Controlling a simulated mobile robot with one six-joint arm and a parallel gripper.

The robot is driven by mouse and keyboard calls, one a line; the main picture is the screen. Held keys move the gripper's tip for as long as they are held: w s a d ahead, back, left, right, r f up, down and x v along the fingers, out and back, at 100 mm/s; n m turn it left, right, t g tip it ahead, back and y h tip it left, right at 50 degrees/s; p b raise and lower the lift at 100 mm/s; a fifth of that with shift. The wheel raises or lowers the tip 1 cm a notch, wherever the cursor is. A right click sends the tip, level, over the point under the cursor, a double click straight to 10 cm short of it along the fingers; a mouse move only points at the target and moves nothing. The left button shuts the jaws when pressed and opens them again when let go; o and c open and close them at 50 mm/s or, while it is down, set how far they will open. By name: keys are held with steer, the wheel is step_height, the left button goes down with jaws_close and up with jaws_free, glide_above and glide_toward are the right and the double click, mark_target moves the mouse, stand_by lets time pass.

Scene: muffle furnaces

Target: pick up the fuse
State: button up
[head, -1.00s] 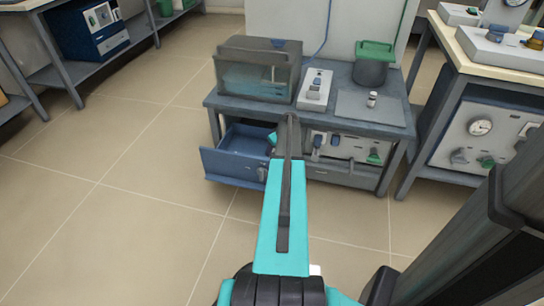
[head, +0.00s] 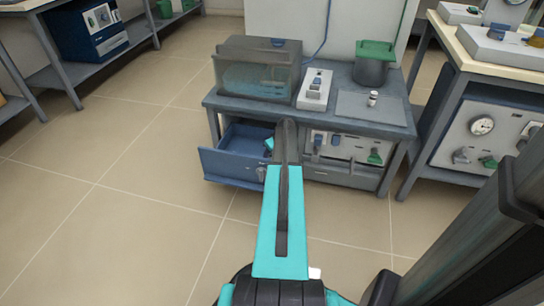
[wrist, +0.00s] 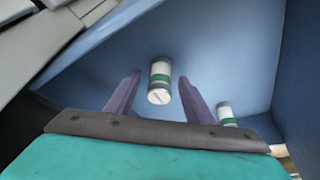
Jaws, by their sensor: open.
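A white fuse with green bands (wrist: 159,84) is in the open blue drawer (head: 228,165). In the wrist view, it lies between the two fingers of my gripper (wrist: 160,76), with a visible gap on each side. My gripper is open and empty. A second, similar fuse (wrist: 227,114) is in the drawer, to the right of the right finger. In the head view, my arm reaches over the drawer and hides part of its right side; only a small teal part of the gripper end shows there. The fuses inside the drawer cannot be made out in that view.
The drawer walls (wrist: 284,60) close in around the gripper. Above is the grey bench (head: 322,121) with a glass-sided box (head: 257,70), a switch box (head: 315,90), a green-lidded pot (head: 373,65) and a small cylinder (head: 373,98) on a plate. Floor on the left is clear.

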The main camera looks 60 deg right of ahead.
steer(key=c, duration=1.1)
steer(key=shift+c, duration=0.2)
steer(key=shift+r, duration=0.15)
steer(key=shift+r+p, duration=0.4)
steer(key=shift+r, duration=0.05)
steer(key=shift+s+a+r, duration=0.1)
steer(key=shift+s+r, duration=0.05)
steer(key=shift+s, duration=0.05)
steer(key=s, duration=0.1)
steer(key=s+a+p, duration=0.1)
steer(key=s, duration=0.1)
steer(key=shift+s+a, duration=0.15)
step_height(320, 180, up, 14)
steer(key=p, duration=0.4)
steer(key=shift+f, duration=0.2)
